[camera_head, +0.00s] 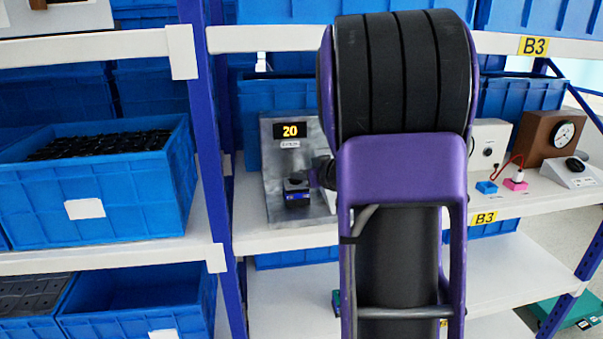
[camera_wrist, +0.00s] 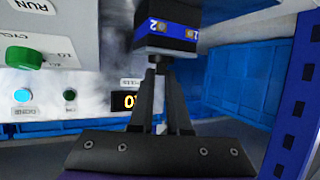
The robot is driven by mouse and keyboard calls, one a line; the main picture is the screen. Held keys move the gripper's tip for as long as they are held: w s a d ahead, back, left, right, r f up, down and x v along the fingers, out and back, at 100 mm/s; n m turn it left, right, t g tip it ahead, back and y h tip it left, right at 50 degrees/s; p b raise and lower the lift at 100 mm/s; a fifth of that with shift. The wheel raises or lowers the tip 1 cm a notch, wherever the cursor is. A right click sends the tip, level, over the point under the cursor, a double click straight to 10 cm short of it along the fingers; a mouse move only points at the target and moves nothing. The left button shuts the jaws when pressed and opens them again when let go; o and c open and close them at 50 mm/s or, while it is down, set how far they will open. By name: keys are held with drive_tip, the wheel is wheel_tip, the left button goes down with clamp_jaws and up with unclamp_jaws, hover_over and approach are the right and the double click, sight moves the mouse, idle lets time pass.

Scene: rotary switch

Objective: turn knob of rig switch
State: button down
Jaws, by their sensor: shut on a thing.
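The rig switch in the head view is a grey metal panel (camera_head: 271,180) on the shelf, with a small display (camera_head: 290,130) reading 20. A black knob with a blue band (camera_head: 298,193) sits low on it. In the wrist view a black block with a blue band (camera_wrist: 172,32) and the marks 2 and 1 shows at the tips of my gripper (camera_wrist: 160,68). The fingers are close together and shut on this knob. In the head view my gripper reaches the knob from the right. My arm hides the space right of the panel.
A blue bin (camera_head: 100,190) stands left of a blue shelf post (camera_head: 212,150). A white box (camera_head: 488,145), a brown gauge box (camera_head: 550,137) and small blue and pink blocks stand to the right.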

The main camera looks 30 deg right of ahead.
drive_tip(key=shift+a+f, duration=0.15)
drive_tip(key=shift+a, duration=0.25)
drive_tip(key=c, duration=0.8)
unclamp_jaws()
drive_tip(key=shift+o, duration=0.2)
drive_tip(key=shift+d, duration=0.15)
drive_tip(key=shift+r, duration=0.2)
